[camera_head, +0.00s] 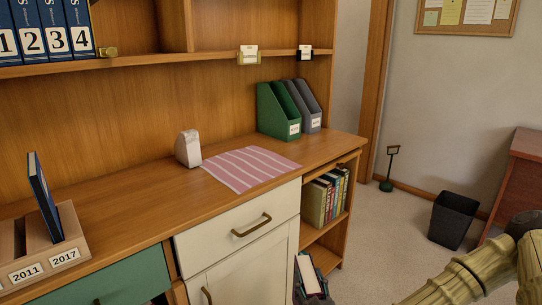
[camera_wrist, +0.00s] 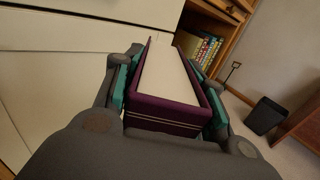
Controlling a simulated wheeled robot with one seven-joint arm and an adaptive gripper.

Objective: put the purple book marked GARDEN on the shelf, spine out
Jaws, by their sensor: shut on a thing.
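The purple book (camera_wrist: 160,113) is in my gripper (camera_wrist: 172,95) in the wrist view. The teal pads press on its two sides. A broad pale face framed by purple edges points up at the camera, and a purple face with thin light lines points nearer. I cannot read the word GARDEN on it. The open shelf (camera_head: 311,235) at the desk's right end holds a row of books (camera_head: 326,196); they also show beyond the book in the wrist view (camera_wrist: 203,49). In the head view a dark and pale shape at the bottom edge may be my gripper and the book.
White drawer front (camera_head: 238,228) stands left of the shelf. A black bin (camera_head: 453,219) and a reddish-brown cabinet (camera_head: 520,180) are to the right. Carpet between shelf and bin is clear. On the desk are a pink striped mat (camera_head: 250,167) and green file holder (camera_head: 275,112).

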